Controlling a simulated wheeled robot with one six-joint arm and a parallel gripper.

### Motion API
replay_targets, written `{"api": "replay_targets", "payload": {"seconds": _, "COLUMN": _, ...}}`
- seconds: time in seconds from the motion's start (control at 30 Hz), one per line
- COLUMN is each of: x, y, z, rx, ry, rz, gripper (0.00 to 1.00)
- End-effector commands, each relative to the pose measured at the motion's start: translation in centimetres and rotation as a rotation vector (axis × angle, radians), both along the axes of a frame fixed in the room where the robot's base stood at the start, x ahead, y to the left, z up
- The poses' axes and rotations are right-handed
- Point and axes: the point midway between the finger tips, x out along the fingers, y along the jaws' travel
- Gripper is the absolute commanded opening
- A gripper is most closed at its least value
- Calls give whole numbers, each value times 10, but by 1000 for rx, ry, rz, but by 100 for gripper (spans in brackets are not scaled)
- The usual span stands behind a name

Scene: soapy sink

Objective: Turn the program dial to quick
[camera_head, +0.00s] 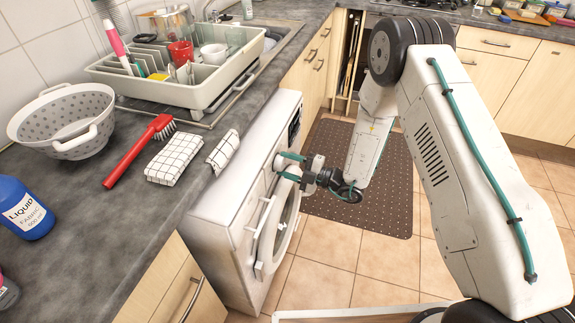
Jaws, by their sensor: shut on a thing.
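The white washing machine (236,215) stands under the counter, its front facing right and seen at a steep angle. My gripper (284,166) reaches in from the right at the upper part of this front. Its green-edged fingers are shut on the program dial (279,163), a small pale knob on the panel. The dial's marks and the setting it points to cannot be read from here. A dark display (294,126) shows on the panel beyond the gripper.
The round washer door (287,232) lies below and nearer than my gripper. The counter (95,215) holds a colander (65,122), a red brush (140,152), checked cloths (178,158), a blue bottle (24,208) and a dish rack (180,87). A brown mat (375,195) lies on open floor.

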Motion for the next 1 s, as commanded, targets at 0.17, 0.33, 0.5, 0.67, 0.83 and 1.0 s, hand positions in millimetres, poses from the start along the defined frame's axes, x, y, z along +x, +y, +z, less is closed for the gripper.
{"api": "replay_targets", "payload": {"seconds": 0.17, "x": 0, "y": -1, "z": -1, "rx": 19, "ry": 60, "rz": -3, "gripper": 24}}
{"api": "replay_targets", "payload": {"seconds": 0.33, "x": 0, "y": -1, "z": -1, "rx": 30, "ry": 88, "rz": -3, "gripper": 24}}
{"api": "replay_targets", "payload": {"seconds": 0.5, "x": 0, "y": -1, "z": -1, "rx": 33, "ry": 95, "rz": -2, "gripper": 24}}
{"api": "replay_targets", "payload": {"seconds": 0.67, "x": 0, "y": -1, "z": -1, "rx": 32, "ry": 94, "rz": -2, "gripper": 24}}
{"api": "replay_targets", "payload": {"seconds": 0.83, "x": 0, "y": -1, "z": -1, "rx": 32, "ry": 94, "rz": -2, "gripper": 67}}
{"api": "replay_targets", "payload": {"seconds": 1.0, "x": 0, "y": 0, "z": -1, "rx": 33, "ry": 93, "rz": 0, "gripper": 69}}
